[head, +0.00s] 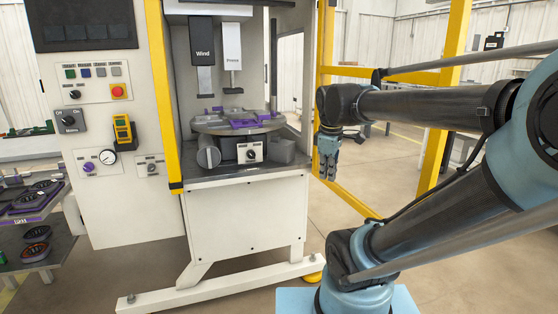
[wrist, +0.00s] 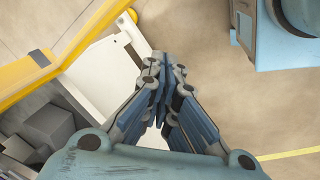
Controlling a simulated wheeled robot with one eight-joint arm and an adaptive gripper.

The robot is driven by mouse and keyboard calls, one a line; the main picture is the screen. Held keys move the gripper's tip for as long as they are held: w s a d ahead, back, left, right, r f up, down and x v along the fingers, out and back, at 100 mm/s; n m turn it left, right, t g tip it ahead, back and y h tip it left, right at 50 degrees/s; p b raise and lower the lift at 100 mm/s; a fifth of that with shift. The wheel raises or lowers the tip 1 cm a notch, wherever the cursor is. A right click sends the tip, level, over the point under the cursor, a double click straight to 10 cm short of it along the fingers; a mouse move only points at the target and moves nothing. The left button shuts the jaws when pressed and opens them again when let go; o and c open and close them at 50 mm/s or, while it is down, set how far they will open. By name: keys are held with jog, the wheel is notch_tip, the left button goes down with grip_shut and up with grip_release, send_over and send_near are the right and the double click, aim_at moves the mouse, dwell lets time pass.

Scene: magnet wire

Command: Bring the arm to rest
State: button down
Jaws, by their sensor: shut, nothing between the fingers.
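My arm reaches in from the right of the head view, and its forearm runs left to the wrist. My gripper (head: 327,176) hangs fingers down in front of the yellow frame, to the right of the machine and apart from it. In the wrist view my gripper (wrist: 162,62) has its fingertips together with nothing between them. Below the fingers the wrist view shows the floor and a white leg of the machine.
The machine (head: 248,215) has a round table (head: 190,128) with purple parts under the "Wind" and "Press" heads. A yellow frame (head: 345,200) stands close to my gripper. A rack (head: 35,220) with parts is at far left. Open floor (head: 390,185) lies beyond the frame.

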jog(key=s+d+f+m, duration=0.3)
jog(key=s+f+m, duration=0.7)
jog(key=f+m, duration=0.2)
notch_tip(320, 180, down, 2)
jog(key=shift+s+d+f+g+y, duration=0.1)
jog(key=shift+s+d+g+y, duration=0.1)
jog(key=shift+d+g+y, duration=0.1)
jog(key=shift+a, duration=0.15)
